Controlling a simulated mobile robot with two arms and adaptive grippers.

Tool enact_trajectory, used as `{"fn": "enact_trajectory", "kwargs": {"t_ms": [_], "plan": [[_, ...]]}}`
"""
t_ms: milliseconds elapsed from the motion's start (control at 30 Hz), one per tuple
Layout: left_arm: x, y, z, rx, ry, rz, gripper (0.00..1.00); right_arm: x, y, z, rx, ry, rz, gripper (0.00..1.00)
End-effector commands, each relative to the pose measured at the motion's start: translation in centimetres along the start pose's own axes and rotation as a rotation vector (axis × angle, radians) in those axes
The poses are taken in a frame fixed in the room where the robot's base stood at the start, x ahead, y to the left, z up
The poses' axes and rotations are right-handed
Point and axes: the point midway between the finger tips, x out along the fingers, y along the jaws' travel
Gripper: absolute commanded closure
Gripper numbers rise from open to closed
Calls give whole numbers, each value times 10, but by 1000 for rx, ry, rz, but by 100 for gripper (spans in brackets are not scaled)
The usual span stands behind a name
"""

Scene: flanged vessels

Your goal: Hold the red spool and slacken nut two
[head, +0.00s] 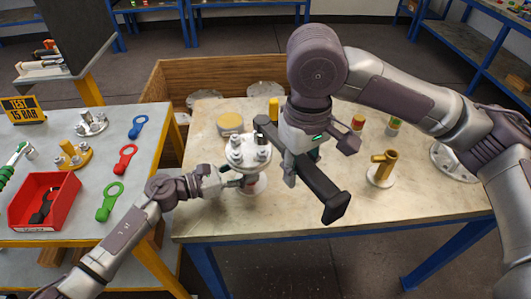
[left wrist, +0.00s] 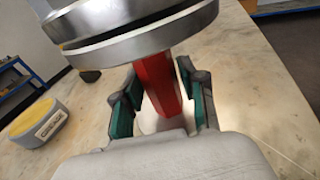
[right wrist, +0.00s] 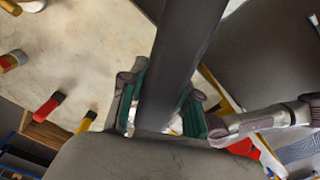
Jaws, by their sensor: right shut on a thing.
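My right gripper (head: 304,150) is shut on a long black tool (head: 325,195), which also fills the right wrist view (right wrist: 180,60). The tool's far end lies by the flange's right edge; I cannot tell whether it touches a nut. Nut numbers are not readable.
A brass-coloured fitting (head: 382,168) stands right of the tool. A yellow-topped round part (head: 230,123) is behind the flange. On the left bench are a red bin (head: 45,205) and green, red and blue spanners (head: 125,158). The table's front right is clear.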

Motion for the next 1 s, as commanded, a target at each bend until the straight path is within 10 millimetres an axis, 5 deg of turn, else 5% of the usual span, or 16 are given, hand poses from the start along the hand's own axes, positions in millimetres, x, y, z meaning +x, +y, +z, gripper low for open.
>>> {"fn": "enact_trajectory", "kwargs": {"t_ms": [100,533,1000], "plan": [[0,0,0,0,0,0,34,-1,0,0,0,2,0,100],[-10,0,-1,-1,1,1,34,-1,0,0,0,2,0,100],[-98,0,-1,-2,3,1,34,-1,0,0,0,2,0,100]]}}
